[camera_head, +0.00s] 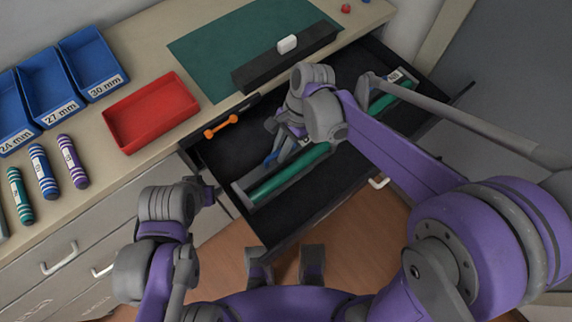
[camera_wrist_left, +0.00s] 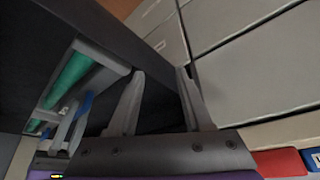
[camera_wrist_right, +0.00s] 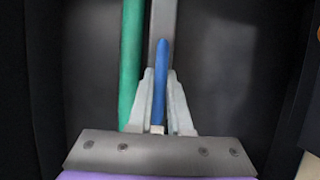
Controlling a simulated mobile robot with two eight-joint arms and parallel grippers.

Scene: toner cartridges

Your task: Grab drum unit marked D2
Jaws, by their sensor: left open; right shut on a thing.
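A drum unit with a green roller (camera_head: 290,174) and a grey frame lies in the open dark drawer. My right gripper reaches down into the drawer from above. In the right wrist view its fingers (camera_wrist_right: 160,74) are shut on a slim blue handle (camera_wrist_right: 160,95) beside the grey bar and green roller. A green stretch with a white label (camera_head: 394,75) shows beyond my right arm; my arm hides whether it is the same unit, and the label is too small to read. My left gripper (camera_wrist_left: 160,73) is open and empty near the drawer's front left corner.
An orange dumbbell-shaped item (camera_head: 221,125) lies in the drawer's left part. On the counter are a red tray (camera_head: 150,113), several blue bins (camera_head: 90,65), striped cylinders (camera_head: 43,172) and a green mat (camera_head: 250,40). Drawer walls enclose the right gripper.

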